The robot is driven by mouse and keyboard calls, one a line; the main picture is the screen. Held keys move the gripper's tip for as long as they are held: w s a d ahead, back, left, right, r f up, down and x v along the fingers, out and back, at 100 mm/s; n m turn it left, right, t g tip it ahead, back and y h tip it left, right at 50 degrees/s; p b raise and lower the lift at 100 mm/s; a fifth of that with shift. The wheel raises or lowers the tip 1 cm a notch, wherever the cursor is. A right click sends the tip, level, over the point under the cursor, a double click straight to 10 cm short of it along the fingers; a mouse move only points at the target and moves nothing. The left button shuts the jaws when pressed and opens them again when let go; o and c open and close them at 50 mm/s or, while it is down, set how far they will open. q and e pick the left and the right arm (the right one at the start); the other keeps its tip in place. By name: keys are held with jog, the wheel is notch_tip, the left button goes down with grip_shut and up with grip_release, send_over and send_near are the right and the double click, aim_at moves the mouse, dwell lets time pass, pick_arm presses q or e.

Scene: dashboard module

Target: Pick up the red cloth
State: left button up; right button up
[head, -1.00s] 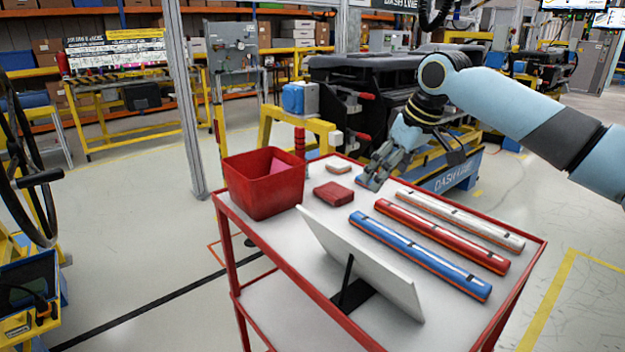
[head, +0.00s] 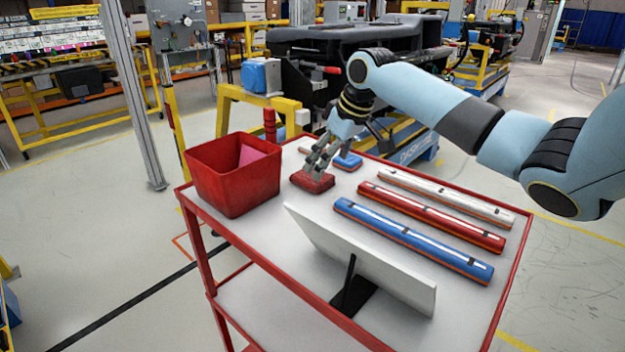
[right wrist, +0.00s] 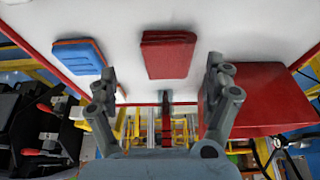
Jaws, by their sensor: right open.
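The red cloth (head: 312,182) is a small folded pad lying flat on the white top of the cart, just right of the red bin. My right gripper (head: 318,165) is above the cloth in the head view and hides part of it. In the right wrist view the red cloth (right wrist: 168,54) lies ahead of the open fingers (right wrist: 168,88), between their lines, with nothing held. I cannot tell from the views whether a fingertip touches it. My left gripper is in neither view.
A red bin (head: 212,185) with a pink item inside stands left of the cloth. A blue cloth (head: 347,161) lies behind and right of it. White, red and blue bars (head: 410,240) lie to the right. A tilted white panel (head: 375,262) stands at the front.

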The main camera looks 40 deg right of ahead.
jog(key=x, duration=0.5)
jog(key=shift+w+a, duration=0.2)
jog(key=shift+a, duration=0.15)
jog(key=shift+r, duration=0.1)
jog(key=c, duration=1.2)
jog(key=shift+r, duration=0.15)
notch_tip(320, 180, up, 4)
jog(key=shift+r, duration=0.1)
jog(key=shift+s+d+r+p, duration=0.15)
jog(key=shift+s+r+p, duration=0.2)
jog(key=shift+s+r, duration=1.2)
jog(key=shift+s+d+r+p, duration=0.1)
jog(key=shift+s+r+p, duration=0.35)
jog(key=shift+s, duration=1.9)
jog(key=shift+s+d+r+p, duration=0.2)
jog(key=shift+s+r, duration=1.05)
jog(key=shift+s, duration=0.7)
